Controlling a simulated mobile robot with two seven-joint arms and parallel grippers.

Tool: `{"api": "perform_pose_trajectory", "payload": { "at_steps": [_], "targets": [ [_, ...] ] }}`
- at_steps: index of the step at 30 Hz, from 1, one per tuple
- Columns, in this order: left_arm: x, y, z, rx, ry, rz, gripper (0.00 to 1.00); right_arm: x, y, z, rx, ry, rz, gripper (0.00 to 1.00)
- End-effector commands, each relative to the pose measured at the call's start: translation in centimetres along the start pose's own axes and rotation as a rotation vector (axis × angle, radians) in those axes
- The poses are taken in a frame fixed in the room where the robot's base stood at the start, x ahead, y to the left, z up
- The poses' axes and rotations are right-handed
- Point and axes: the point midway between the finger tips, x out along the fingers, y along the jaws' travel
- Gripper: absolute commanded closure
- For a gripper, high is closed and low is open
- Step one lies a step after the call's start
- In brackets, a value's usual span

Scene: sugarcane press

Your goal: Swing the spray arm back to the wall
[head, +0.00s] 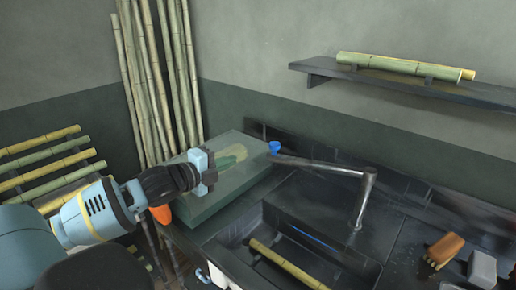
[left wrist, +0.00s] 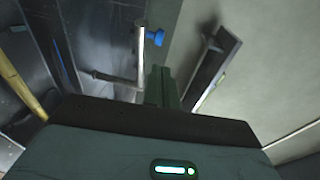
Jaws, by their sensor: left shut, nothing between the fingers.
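The spray arm (head: 318,165) is a grey metal bar on an upright post (head: 364,200) at the sink's back right. It reaches left across the back of the sink, and its tip is close to a blue knob (head: 275,147) near the wall. In the left wrist view the grey bar (left wrist: 141,55) shows beside the blue knob (left wrist: 156,37). My left gripper (head: 211,172) is shut and empty, over the greenish clear box, left of the spray arm and apart from it. Its dark fingers (left wrist: 165,86) show in the wrist view. My right gripper is out of view.
The greenish box (head: 205,215) stands left of the sink (head: 232,250), where a cane (head: 285,265) lies. Brushes or blocks (head: 445,250) sit at the right. A wall shelf (head: 420,84) holds a cane. Tall canes (head: 155,80) lean in the corner.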

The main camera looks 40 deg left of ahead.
Motion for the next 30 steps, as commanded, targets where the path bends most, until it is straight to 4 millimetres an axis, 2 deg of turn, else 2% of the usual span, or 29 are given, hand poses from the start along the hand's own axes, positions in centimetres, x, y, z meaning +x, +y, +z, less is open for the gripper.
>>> {"api": "perform_pose_trajectory", "payload": {
  "at_steps": [11, 30],
  "targets": [
    [2.3, 0.0, 0.0, 0.0, 0.0, -0.002, 1.0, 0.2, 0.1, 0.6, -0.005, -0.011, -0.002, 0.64],
    [8.8, -0.1, 0.0, 0.0, 0.0, -0.004, 1.0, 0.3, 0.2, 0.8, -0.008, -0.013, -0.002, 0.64]
  ]
}}
